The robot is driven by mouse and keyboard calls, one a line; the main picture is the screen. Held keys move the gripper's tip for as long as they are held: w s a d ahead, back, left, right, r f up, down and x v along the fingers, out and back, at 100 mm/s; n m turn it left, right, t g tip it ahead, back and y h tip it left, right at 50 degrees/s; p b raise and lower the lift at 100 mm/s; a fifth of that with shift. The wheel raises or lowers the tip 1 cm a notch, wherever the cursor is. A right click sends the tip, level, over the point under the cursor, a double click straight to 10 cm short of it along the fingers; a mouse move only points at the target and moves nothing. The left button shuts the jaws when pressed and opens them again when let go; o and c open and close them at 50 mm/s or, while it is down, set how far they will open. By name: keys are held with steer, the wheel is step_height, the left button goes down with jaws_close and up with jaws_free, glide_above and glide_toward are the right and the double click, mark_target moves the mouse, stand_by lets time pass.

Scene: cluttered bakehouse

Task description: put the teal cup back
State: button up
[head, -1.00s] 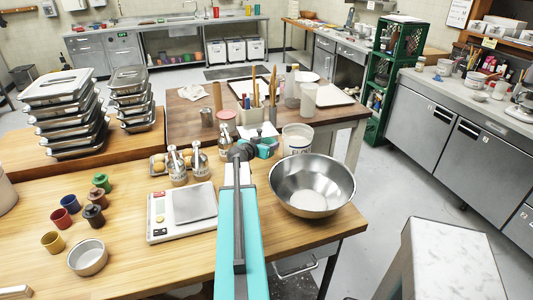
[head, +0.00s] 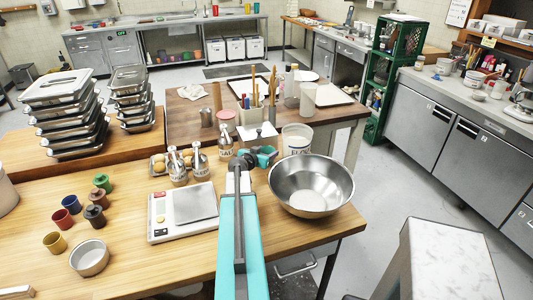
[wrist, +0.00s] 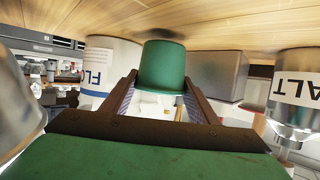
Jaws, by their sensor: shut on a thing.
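The teal cup (wrist: 163,66), dark green-teal here, sits between the two brown fingers of my gripper (wrist: 163,82) in the wrist view, which is upside down. My gripper is shut on it. The cup's base is close to the wooden tabletop (wrist: 200,20), with a small shadow beside it; I cannot tell whether it touches. In the head view my gripper (head: 266,156) is between the shakers and the steel bowl, and the cup cannot be made out there.
A flour tub (head: 297,141) and a steel bowl (head: 311,186) stand close right of my gripper. Metal shakers (head: 199,160) and a scale (head: 183,212) are to the left. Several coloured cups, one green (head: 102,183), stand further left, near a small steel bowl (head: 89,258).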

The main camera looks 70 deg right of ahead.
steer(key=shift+f, duration=0.6)
steer(key=shift+f, duration=0.1)
steer(key=o, duration=1.1)
steer(key=shift+o, duration=0.2)
steer(key=shift+r, duration=0.2)
steer(key=shift+a, duration=0.35)
steer(key=shift+b+v, duration=0.75)
steer(key=shift+v, duration=0.8)
steer(key=b+v, duration=0.2)
steer(key=v, duration=0.5)
steer(key=shift+a+r, duration=0.1)
steer(key=shift+w+a+r+b, duration=0.15)
steer(key=shift+a+r+b, duration=0.1)
steer(key=shift+a+b, duration=0.15)
